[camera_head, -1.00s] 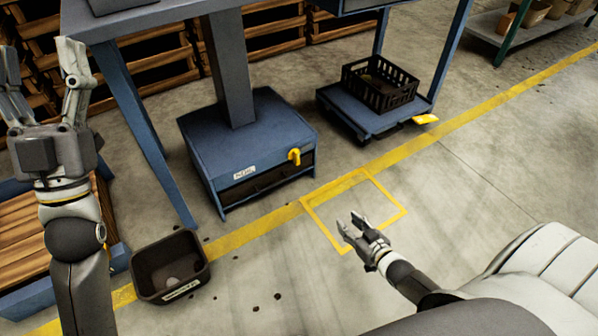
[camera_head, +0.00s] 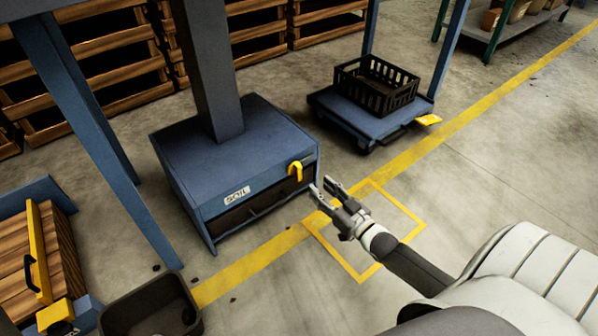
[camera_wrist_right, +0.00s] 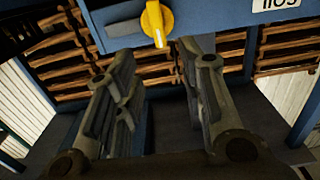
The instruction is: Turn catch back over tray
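The catch is a yellow turn handle (camera_head: 295,171) on the upper right of the front of the blue box labelled SOIL (camera_head: 237,194). A dark tray (camera_head: 255,208) shows in the box's front opening under the label. My right gripper (camera_head: 327,191) is open and empty, just in front of and a little right of the catch, apart from it. In the right wrist view the catch (camera_wrist_right: 155,22) hangs downward at the top, beyond and between the two spread fingers (camera_wrist_right: 160,85). My left gripper is out of the head view.
A black crate (camera_head: 405,97) stands on a blue platform (camera_head: 335,110) at the back right. A dark bin (camera_head: 115,318) sits at the lower left, beside a wooden-slatted blue unit (camera_head: 20,210). Yellow floor lines (camera_head: 262,255) run past the box; floor at right is clear.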

